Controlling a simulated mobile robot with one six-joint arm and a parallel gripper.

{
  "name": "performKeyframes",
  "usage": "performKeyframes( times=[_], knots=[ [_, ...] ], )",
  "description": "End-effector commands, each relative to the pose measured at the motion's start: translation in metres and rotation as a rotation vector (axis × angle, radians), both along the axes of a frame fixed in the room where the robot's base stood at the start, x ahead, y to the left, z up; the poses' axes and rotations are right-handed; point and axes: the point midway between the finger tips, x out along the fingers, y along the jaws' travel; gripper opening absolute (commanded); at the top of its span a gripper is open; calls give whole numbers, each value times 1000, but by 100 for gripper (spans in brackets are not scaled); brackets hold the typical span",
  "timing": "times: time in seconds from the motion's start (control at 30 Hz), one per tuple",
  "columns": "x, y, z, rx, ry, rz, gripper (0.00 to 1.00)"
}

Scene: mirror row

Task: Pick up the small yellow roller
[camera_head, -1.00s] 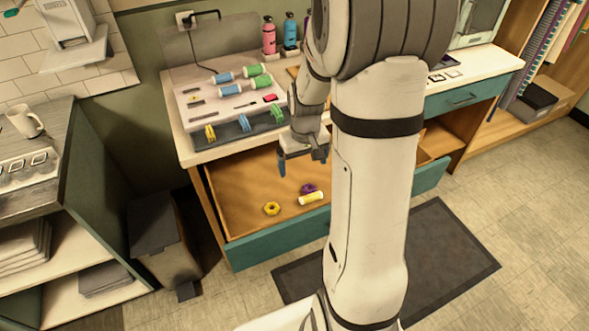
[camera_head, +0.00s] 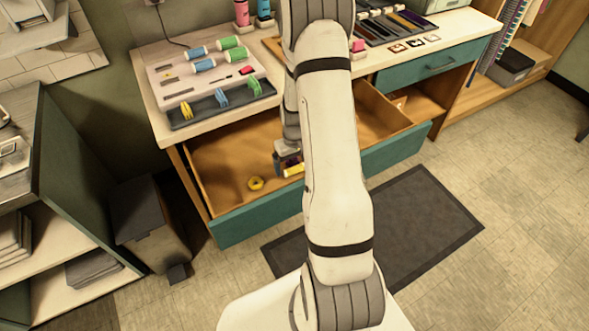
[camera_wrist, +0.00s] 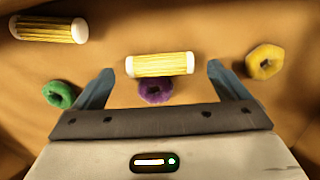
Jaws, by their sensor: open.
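In the wrist view a yellow roller (camera_wrist: 160,65) with white ends lies in the wooden drawer. It lies crosswise, between and slightly ahead of the fingertips of my open gripper (camera_wrist: 160,70). I cannot tell the height left between them. A second, similar yellow roller (camera_wrist: 48,29) lies at the upper left, outside the jaws. In the head view one yellow roller (camera_head: 293,170) shows beside my gripper (camera_head: 287,165), partly hidden by my arm. Which roller is smaller is hard to tell.
A purple ring (camera_wrist: 156,91) lies right by the middle roller. A green ring (camera_wrist: 60,95) is outside the left finger, a yellow ring (camera_wrist: 265,62) outside the right. The open drawer's teal front (camera_head: 258,216) and wooden sides surround them. The counter (camera_head: 165,95) overhangs behind.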

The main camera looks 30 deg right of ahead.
Motion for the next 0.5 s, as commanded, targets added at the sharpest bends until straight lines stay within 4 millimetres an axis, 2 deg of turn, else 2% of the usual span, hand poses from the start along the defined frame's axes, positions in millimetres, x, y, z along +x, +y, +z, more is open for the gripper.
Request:
performKeyframes(
  times=[0.13, 0.37, 0.5],
  knots=[
    [-1, 0, -12, 0, 1, 0, 95],
    [0, 0, -14, 0, -1, -1, 95],
    [0, 0, -13, 0, 0, -1, 85]
  ],
)
